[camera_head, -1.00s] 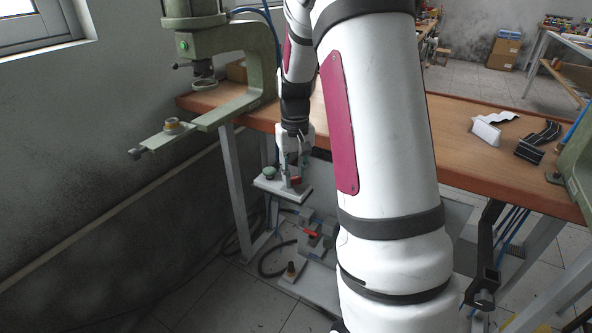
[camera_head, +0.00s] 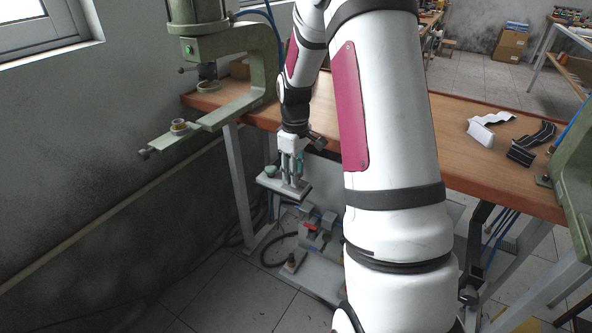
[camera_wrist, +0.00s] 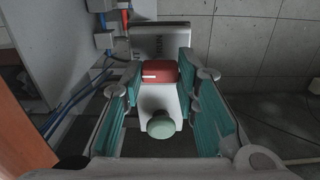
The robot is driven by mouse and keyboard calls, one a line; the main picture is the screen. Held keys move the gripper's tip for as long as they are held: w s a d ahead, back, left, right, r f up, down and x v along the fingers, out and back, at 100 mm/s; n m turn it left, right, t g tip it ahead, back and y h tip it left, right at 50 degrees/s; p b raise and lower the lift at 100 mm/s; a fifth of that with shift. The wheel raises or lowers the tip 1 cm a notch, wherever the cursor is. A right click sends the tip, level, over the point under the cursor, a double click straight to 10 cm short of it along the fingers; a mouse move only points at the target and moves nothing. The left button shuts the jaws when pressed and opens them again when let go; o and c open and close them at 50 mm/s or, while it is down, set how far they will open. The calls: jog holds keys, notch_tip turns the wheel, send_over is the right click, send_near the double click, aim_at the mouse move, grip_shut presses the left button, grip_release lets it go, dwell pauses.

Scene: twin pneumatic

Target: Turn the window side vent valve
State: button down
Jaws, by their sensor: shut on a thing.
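A white plate (camera_head: 270,184) under the bench edge, at the window side, carries a pale green round knob (camera_head: 270,171) and a red block-like valve handle (camera_wrist: 158,72). My gripper (camera_head: 294,180) points down onto this plate. In the wrist view its teal-padded fingers (camera_wrist: 159,71) stand on either side of the red handle, shut on it. The green knob (camera_wrist: 160,125) lies between the fingers, nearer the palm in the picture. In the head view the fingers hide the red handle.
A second valve with a red lever (camera_head: 311,227) sits lower, among fittings and hoses. A green press (camera_head: 245,101) stands on the wooden bench (camera_head: 455,130) at left. Blue tubes (camera_wrist: 75,103) run beside the plate in the wrist view. A bench leg (camera_head: 238,180) is close at left.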

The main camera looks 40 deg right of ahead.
dwell(0.4)
jog(key=c, duration=1.2)
grip_release()
jog(key=shift+c, duration=0.2)
notch_tip(320, 180, up, 12)
